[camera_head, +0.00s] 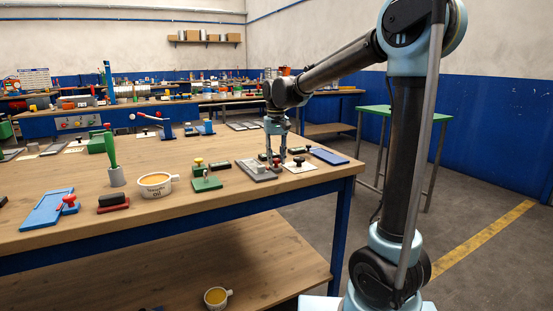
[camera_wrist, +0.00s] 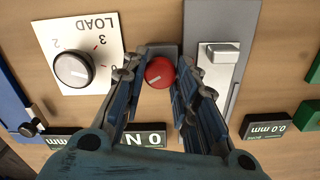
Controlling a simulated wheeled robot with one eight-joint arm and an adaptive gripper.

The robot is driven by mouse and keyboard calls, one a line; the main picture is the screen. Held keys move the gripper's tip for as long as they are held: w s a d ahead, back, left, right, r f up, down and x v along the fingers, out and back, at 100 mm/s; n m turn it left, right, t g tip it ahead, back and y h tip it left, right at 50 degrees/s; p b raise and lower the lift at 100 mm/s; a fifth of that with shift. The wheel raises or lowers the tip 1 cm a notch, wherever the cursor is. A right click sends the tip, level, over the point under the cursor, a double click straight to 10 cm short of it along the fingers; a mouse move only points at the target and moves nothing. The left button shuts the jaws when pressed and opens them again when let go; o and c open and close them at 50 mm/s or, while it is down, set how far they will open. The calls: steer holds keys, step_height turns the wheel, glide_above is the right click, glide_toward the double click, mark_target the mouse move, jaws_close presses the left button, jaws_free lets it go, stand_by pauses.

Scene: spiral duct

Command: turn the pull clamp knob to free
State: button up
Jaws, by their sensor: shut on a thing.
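In the wrist view a round red knob (camera_wrist: 159,72) sits on a small dark grey base beside a long grey plate (camera_wrist: 232,22) with a metal slide piece. My gripper (camera_wrist: 162,63) has its two fingers on either side of the red knob and is shut on it. No marking for free or clamped is readable.
Left of my fingers in the wrist view is a white LOAD card with a black dial (camera_wrist: 73,70). A readout ending in "0 N" (camera_wrist: 147,138) lies partly under my fingers. A green fixture (camera_head: 206,183), an oil cup (camera_head: 154,185) and a blue plate (camera_head: 328,157) stand nearby.

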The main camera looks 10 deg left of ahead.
steer(key=n, duration=0.6)
steer(key=shift+n, duration=0.3)
steer(key=n, duration=0.5)
steer(key=shift+w+n, duration=0.1)
steer(key=shift+n, duration=0.3)
steer(key=o, duration=1.1)
step_height(320, 180, up, 12)
steer(key=shift+f, duration=0.1)
steer(key=shift+d, duration=0.1)
